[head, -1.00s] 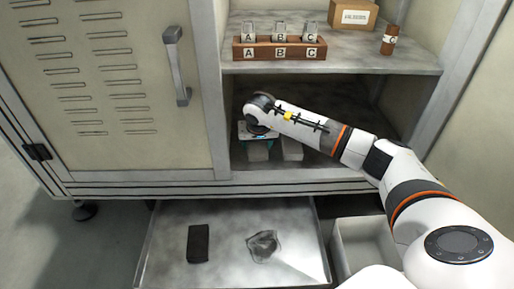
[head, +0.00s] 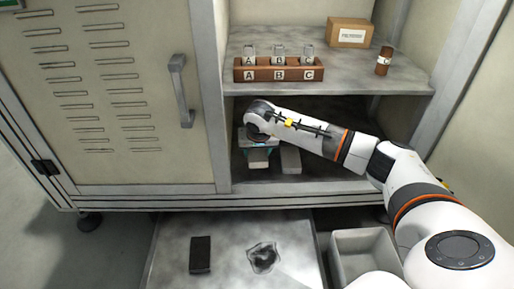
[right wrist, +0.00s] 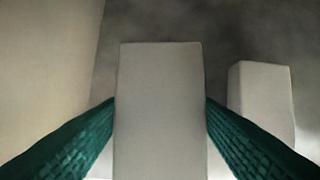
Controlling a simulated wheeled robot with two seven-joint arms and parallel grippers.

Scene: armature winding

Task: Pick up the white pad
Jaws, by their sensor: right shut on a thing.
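The white pad (right wrist: 160,110), a pale rectangular block, stands between the green-lined fingers of my right gripper (right wrist: 160,125) in the right wrist view, and both fingers touch its sides. In the head view the pad (head: 258,160) shows just below my right gripper (head: 258,146), inside the lower cabinet compartment. My right gripper is shut on the pad. I cannot tell whether the pad is clear of the compartment floor. A second, similar pale block (right wrist: 262,100) stands apart to its right; it also shows in the head view (head: 290,160). My left gripper is not in view.
The shelf (head: 400,85) above holds a wooden rack (head: 279,75), a cardboard box (head: 349,32) and a brown bottle (head: 384,61). Below, an open drawer (head: 225,270) holds a dark block (head: 201,255) and a crumpled clear bag (head: 263,257). A grey bin (head: 366,243) stands beside it.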

